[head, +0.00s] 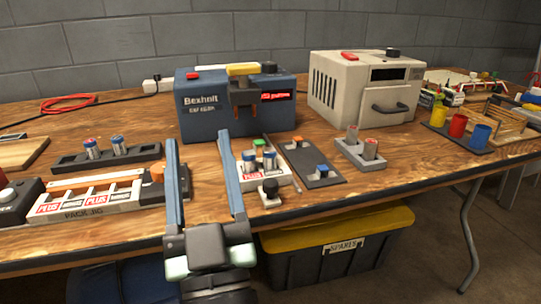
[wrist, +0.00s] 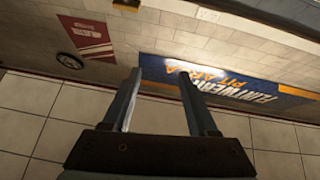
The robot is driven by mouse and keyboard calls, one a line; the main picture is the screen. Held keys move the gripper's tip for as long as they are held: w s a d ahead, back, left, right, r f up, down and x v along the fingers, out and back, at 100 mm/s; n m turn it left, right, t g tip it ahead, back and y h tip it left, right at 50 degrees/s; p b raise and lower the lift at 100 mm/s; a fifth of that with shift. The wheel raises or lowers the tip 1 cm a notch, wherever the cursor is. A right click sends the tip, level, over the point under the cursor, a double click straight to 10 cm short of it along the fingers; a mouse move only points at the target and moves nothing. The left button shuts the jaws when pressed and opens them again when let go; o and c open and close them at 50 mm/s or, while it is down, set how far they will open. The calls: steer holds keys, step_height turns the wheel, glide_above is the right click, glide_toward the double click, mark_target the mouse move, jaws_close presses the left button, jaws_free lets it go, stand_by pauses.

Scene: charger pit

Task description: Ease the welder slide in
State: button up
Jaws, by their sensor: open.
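The welder (head: 212,118) is a dark blue box with a red display, a yellow-topped part and a dark head on its front. In front of it sits a light tray (head: 248,182), which looks like the slide, holding several capped cells. A black knob (head: 270,187) stands at the tray's near end. My gripper (head: 197,140) is open and empty, left of the tray and apart from the knob in the picture. In the wrist view my gripper's fingers (wrist: 160,73) are spread with nothing between them; neither welder nor slide shows there.
A dark plate (head: 325,178) with a blue-capped piece lies right of the tray. A grey cell holder (head: 352,152) and a light oven-like box (head: 345,95) stand farther right. A pack jig (head: 75,205) and a dark cell rack (head: 70,164) are left.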

steer(key=p, duration=0.3)
steer(key=shift+w+r+m+g+h, duration=0.15)
steer(key=shift+r+m+g+h, duration=0.05)
steer(key=shift+m+g+h, duration=0.1)
steer(key=shift+f+p, duration=0.1)
steer(key=shift+p, duration=0.7)
steer(key=m+g+h+p, duration=0.4)
steer(key=g+h+p, duration=0.25)
steer(key=p, duration=1.45)
glide_toward(269, 188)
steer(key=shift+t+h, duration=0.35)
steer(key=shift+w+d+f, duration=0.1)
steer(key=shift+w+d, duration=0.1)
steer(key=shift+w, duration=1.65)
steer(key=shift+w+d+f, duration=0.1)
steer(key=shift+w+d, duration=0.05)
steer(key=shift+w, duration=1.7)
steer(key=shift+w+d+f, duration=0.1)
steer(key=shift+w+d, duration=0.1)
steer(key=shift+w, duration=1.65)
steer(key=shift+c, duration=0.3)
jaws_close()
